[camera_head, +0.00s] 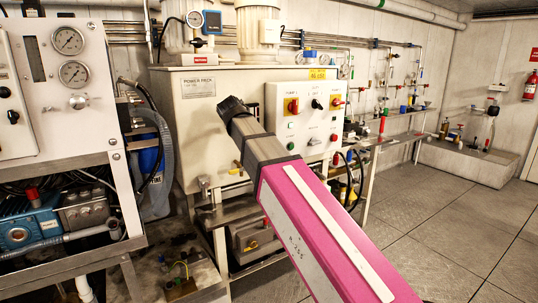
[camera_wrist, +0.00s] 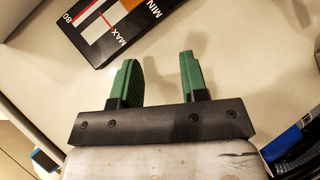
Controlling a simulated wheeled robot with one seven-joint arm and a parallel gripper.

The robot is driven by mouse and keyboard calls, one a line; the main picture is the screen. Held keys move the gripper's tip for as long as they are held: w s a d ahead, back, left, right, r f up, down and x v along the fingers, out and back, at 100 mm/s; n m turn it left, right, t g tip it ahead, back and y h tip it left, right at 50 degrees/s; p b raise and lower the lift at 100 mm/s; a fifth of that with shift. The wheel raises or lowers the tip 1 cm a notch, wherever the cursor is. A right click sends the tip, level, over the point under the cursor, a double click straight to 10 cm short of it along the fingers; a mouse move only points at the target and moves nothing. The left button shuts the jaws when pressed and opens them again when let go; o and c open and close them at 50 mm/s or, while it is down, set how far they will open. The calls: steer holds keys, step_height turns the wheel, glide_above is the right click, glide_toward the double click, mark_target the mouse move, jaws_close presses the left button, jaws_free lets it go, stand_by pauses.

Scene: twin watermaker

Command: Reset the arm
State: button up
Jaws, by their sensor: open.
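My gripper (camera_wrist: 158,62) shows in the wrist view with two green fingers set apart on a black bar. The space between the fingers is empty, and they touch nothing that I can make out. A pale flat surface (camera_wrist: 230,50) lies beyond them. My arm crosses the head view from the lower right toward the middle, with a magenta link, a silver section and a black end in front of the power pack cabinet (camera_head: 208,135). I cannot make out the fingers in the head view.
The wrist view shows a black MIN/MAX gauge panel (camera_wrist: 115,25) beyond the fingers. In the head view, a control box (camera_head: 307,105) with knobs stands behind my arm, a gauge panel (camera_head: 60,85) is at left, and a bench (camera_head: 405,137) runs along the wall. Floor (camera_head: 440,215) at right is clear.

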steer(key=s+d+f+m+g, duration=0.2)
steer(key=d+f, duration=0.4)
steer(key=f, duration=0.4)
steer(key=s+d+f+m+g+h, duration=0.1)
steer(key=d+f+m+g, duration=0.2)
steer(key=d+f, duration=0.6)
steer(key=s+d+f+m+g, duration=0.2)
steer(key=d+f, duration=0.2)
steer(key=f, duration=0.8)
steer(key=s+d+f+m+g, duration=0.3)
steer(key=s+d+f, duration=0.3)
steer(key=s+f, duration=0.2)
steer(key=s+d+f+m+g+y, duration=0.1)
steer(key=s+d+f+m, duration=0.3)
steer(key=f, duration=0.7)
steer(key=s+d+g, duration=0.1)
steer(key=s+d, duration=0.1)
steer(key=s, duration=0.2)
steer(key=shift+s+f+g, duration=0.2)
steer(key=shift+s+g, duration=0.05)
steer(key=shift+g, duration=0.15)
